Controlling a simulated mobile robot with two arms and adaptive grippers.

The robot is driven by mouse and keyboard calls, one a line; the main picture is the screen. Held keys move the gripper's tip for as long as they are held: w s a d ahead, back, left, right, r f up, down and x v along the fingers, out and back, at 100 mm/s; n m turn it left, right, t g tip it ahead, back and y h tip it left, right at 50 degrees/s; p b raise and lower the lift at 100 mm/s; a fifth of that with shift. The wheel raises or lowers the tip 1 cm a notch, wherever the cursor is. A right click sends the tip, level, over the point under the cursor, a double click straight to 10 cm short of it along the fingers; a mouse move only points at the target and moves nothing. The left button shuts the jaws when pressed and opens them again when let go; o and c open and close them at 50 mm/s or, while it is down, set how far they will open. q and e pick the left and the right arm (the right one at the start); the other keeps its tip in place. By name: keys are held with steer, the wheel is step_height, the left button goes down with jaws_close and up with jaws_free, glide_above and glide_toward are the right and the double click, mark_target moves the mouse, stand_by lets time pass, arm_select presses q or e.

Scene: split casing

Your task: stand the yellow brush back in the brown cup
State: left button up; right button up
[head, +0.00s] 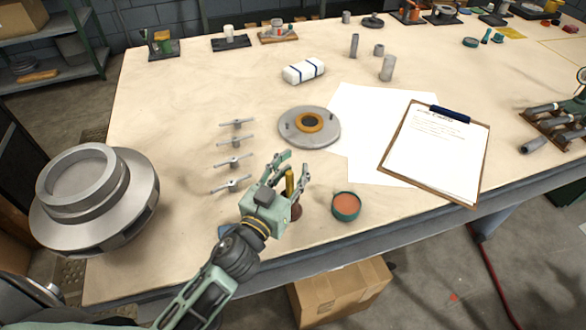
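The yellow brush (289,183) shows as a short upright yellow piece between the fingers of my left gripper (294,164), near the table's front edge. The fingertips are spread, with visible space around the brush, so the gripper looks open. A dark brown piece, apparently the brown cup (296,211), shows just below the brush, partly hidden behind the gripper. I cannot tell whether the brush's lower end is inside it. My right gripper is not in view.
A teal tin (346,206) with orange-brown contents stands close right of the gripper. Several metal handles (233,161) lie to the left, near a large grey casing (95,195). A round flange (309,127), white paper (362,115) and a clipboard (436,155) lie beyond.

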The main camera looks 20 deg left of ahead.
arm_select(q)
steer(key=shift+s, duration=0.1)
steer(key=shift+s, duration=0.3)
steer(key=s+a, duration=0.2)
steer(key=s, duration=0.9)
steer(key=shift+s, duration=0.1)
stand_by(0.6)
